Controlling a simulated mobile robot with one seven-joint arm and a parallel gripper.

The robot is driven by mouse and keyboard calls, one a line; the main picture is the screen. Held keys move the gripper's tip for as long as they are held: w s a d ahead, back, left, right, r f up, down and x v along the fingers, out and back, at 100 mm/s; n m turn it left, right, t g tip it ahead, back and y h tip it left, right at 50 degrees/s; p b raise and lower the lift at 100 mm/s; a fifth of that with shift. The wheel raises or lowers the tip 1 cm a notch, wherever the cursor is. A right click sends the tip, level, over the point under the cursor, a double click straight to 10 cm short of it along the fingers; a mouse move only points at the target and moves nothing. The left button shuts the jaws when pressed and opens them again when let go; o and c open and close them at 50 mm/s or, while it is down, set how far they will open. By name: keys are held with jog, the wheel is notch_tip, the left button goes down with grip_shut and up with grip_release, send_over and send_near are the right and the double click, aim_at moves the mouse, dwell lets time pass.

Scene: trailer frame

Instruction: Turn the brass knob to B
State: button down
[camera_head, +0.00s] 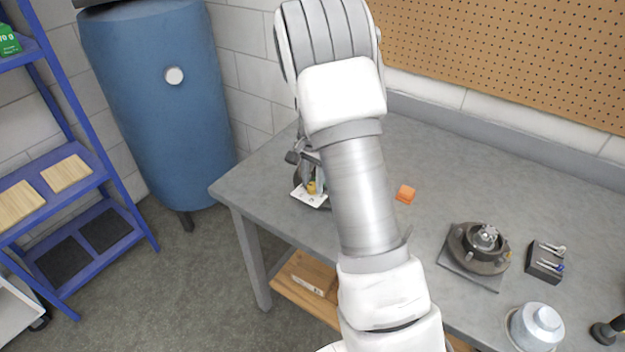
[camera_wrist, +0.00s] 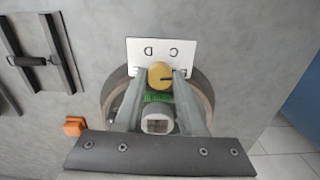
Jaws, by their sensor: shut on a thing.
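The brass knob (camera_wrist: 160,75) is a round yellow disc with a thin dark line on its face, running toward the right. It sits at the lower edge of a white lettered plate (camera_wrist: 148,51). The letters D and C read clearly, upside down; marks beside the fingers are partly covered. My gripper (camera_wrist: 160,80) is shut on the knob, one finger at each side. In the head view the knob (camera_head: 311,187) and plate (camera_head: 306,197) show small at the bench's left end, partly hidden behind my arm.
An orange block (camera_head: 405,193) lies on the grey bench (camera_head: 420,150) right of my arm. Farther right are a round metal fixture (camera_head: 478,250), a dark tool block (camera_head: 544,262) and a grey canister (camera_head: 536,328). A blue tank (camera_head: 160,90) stands left of the bench.

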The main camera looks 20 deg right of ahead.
jog(key=shift+r+m, duration=0.1)
jog(key=shift+m, duration=0.6)
jog(key=c, duration=0.5)
grip_release()
notch_tip(320, 180, up, 17)
jog(key=p, duration=0.1)
jog(key=shift+r, duration=0.2)
